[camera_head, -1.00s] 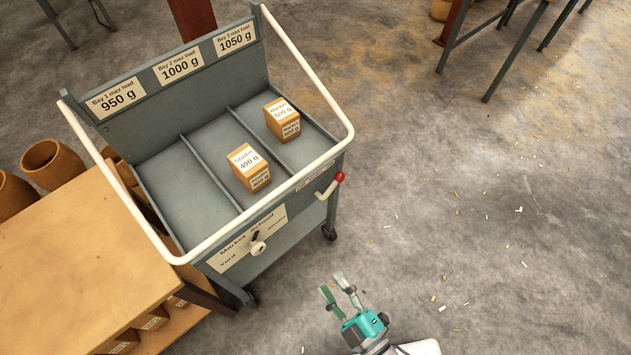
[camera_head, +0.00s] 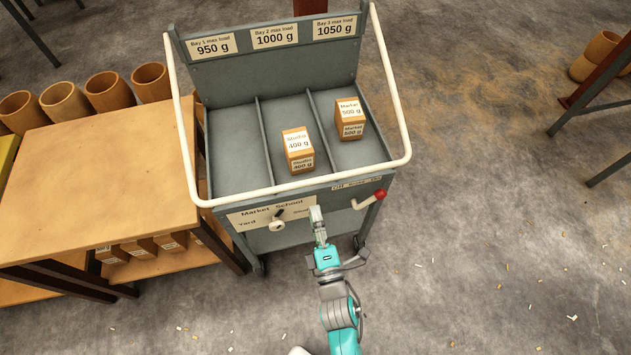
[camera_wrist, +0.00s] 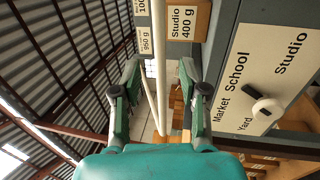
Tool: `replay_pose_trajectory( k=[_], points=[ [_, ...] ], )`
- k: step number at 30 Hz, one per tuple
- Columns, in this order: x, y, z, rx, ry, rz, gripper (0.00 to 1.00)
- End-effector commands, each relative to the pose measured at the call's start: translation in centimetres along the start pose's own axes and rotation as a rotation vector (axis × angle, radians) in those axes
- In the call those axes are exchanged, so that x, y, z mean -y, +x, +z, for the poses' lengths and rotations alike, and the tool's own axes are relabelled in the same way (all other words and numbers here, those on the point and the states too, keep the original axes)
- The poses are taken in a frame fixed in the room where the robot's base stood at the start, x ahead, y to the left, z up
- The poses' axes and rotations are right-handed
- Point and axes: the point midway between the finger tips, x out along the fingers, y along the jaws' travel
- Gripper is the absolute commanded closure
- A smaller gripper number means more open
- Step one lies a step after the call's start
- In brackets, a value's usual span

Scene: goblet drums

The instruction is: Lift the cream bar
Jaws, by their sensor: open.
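The cream bar (camera_head: 300,184) is a bent tube that runs along both sides and across the front of the grey cart (camera_head: 228,178). It looks lowered at the front edge. My gripper (camera_head: 316,212) is just below the front run of the bar in the head view, by the cart's front panel. In the wrist view my gripper (camera_wrist: 158,68) is open, and the cream bar (camera_wrist: 157,85) shows between its two green fingers. It does not look gripped. I cannot tell the remaining depth between fingers and bar.
The cart holds a 400 g block (camera_head: 298,151) and a 500 g block (camera_head: 350,118). Its front has a selector knob (camera_head: 278,225) and a red-tipped lever (camera_head: 379,194). A wooden table (camera_head: 95,185) stands left, with drum shells (camera_head: 108,92) behind. Floor at right is open.

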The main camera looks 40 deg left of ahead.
Motion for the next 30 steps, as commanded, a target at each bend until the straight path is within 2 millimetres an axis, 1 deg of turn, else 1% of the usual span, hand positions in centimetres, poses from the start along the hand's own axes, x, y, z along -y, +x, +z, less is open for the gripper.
replay_pose_trajectory(
  k=[1,9,15,21,29,30],
  points=[
    [-0.1,0.9,0.0,0.000,0.000,0.003,0.57],
    [-0.1,5.6,0.0,0.000,0.002,0.003,0.57],
    [-0.1,8.1,0.1,0.001,0.002,0.001,0.57],
    [0.0,9.3,0.1,0.001,0.002,0.000,0.57],
    [-0.1,9.4,0.1,0.001,0.003,0.000,0.57],
    [-0.1,9.4,0.1,0.001,0.003,0.000,0.59]
  ],
)
